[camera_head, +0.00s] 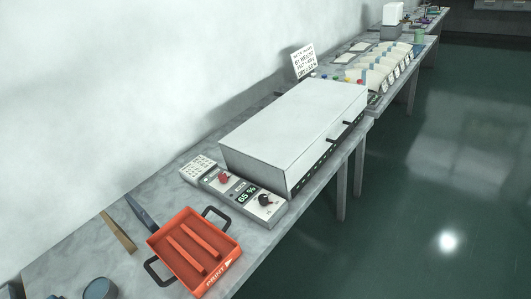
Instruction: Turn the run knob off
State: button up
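A light grey control panel (245,190) sits on the bench at the near end of a large white box-shaped machine (290,130). The panel has a red knob (223,177) on its left part and a black knob (265,199) on its right part. Between them a dark display (246,193) reads about 65 %. The labels by the knobs are too small to read, so I cannot tell which is the run knob or how it is set. My gripper is not in view.
An orange tray (213,264) with black handles and two orange bars lies in front of the panel. A white keypad-like block (198,168) stands left of it. A round blue-grey container (100,289) is at lower left. Dark green floor (440,180) is open at right.

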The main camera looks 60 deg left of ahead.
aim_at(222, 177)
jog(key=u, duration=0.15)
jog(key=i, duration=1.3)
jog(key=u, duration=0.95)
jog(key=i, duration=0.8)
jog(key=u, duration=0.4)
jog(key=k, duration=0.9)
jog(key=u, duration=0.15)
jog(key=i, duration=0.9)
jog(key=z, duration=0.05)
